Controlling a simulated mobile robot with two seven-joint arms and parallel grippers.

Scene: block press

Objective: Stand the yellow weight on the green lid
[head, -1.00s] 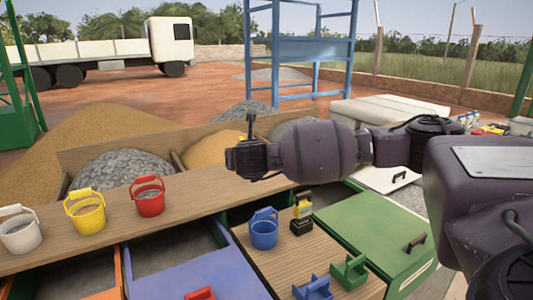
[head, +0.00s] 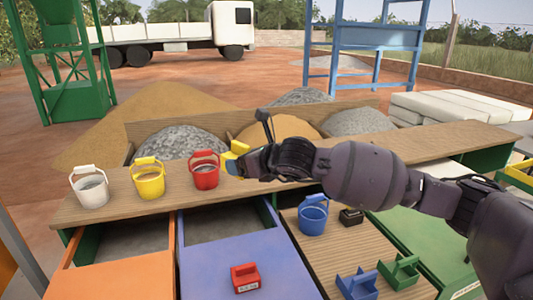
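The yellow weight (head: 236,153) is at the tip of my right gripper (head: 243,160), which appears shut on it. The weight is above the long wooden shelf, just right of the red bucket in the picture. The gripper hides part of it. The green lid (head: 420,240) is at the lower right, with my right arm crossing above it and hiding part of it. My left gripper is not in view.
Red (head: 205,171), yellow (head: 149,180) and white (head: 90,188) buckets stand on the shelf (head: 120,208). A blue bucket (head: 312,216), a small black block (head: 351,216), a blue carrier (head: 357,284) and a green carrier (head: 399,271) are on the wooden lid. A red one (head: 245,278) sits on the blue lid.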

